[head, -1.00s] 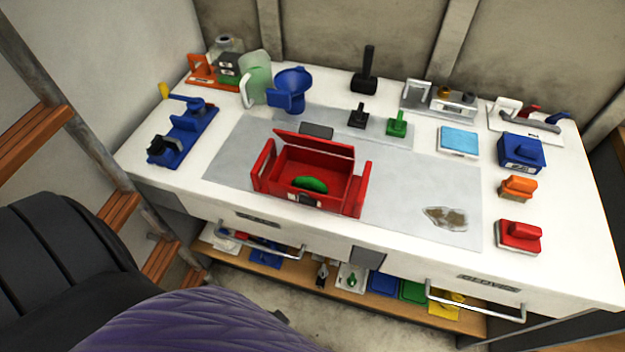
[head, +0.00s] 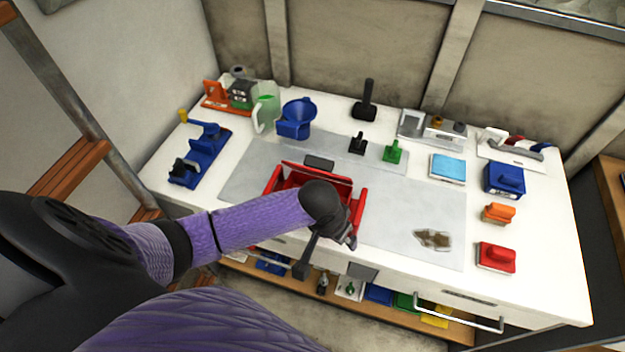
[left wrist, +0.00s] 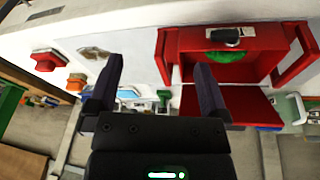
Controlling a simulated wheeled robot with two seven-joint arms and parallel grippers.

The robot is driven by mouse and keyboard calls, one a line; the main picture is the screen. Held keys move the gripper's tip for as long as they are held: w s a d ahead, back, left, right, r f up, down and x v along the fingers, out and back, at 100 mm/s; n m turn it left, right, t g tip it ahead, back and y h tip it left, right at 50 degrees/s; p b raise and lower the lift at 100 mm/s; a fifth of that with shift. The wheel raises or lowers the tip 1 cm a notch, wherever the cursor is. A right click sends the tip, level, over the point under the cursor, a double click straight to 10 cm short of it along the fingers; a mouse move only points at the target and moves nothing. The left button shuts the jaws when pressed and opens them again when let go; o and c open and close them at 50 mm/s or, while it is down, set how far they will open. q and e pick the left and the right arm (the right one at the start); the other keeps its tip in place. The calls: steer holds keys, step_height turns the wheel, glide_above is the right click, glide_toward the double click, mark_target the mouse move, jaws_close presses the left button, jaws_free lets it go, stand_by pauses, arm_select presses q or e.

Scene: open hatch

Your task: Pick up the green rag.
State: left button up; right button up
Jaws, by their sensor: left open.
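A green piece (left wrist: 230,55), which looks like the rag, lies inside the open red box (left wrist: 290,65) in the left wrist view. In the head view my left arm hides this piece and covers much of the red box (head: 358,205). My left gripper (head: 328,256) is over the front of the box in the head view. In the left wrist view its two fingers are spread (left wrist: 158,82) with nothing between them. The finger on the right overlaps the box in that view. My right gripper is not in view.
A green-handled tool (head: 393,152), a blue pad (head: 448,167) and a blue funnel (head: 296,118) stand on the bench. A brown stain (head: 432,239) marks the grey mat. A shelf (head: 440,327) with coloured items sits below.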

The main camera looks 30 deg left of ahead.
arm_select(q)
steer(key=w+a+r+n+y, duration=0.15)
steer(key=w+a+n, duration=0.35)
steer(key=a, duration=0.5)
steer(key=shift+m+y, duration=0.25)
steer(key=shift+m, duration=0.35)
steer(key=b+x, duration=0.3)
steer(key=b, duration=0.1)
steer(key=b+x, duration=0.4)
steer(key=b, duration=0.1)
steer(key=b+x, duration=0.4)
steer(key=shift+w+r+b, duration=0.1)
steer(key=shift+w+b, duration=0.15)
steer(key=shift+b, duration=0.05)
steer(key=shift+w+b, duration=0.1)
steer(key=shift+b, duration=0.2)
steer(key=shift+r, duration=0.2)
steer(key=c, duration=0.9)
steer(key=shift+p, duration=0.3)
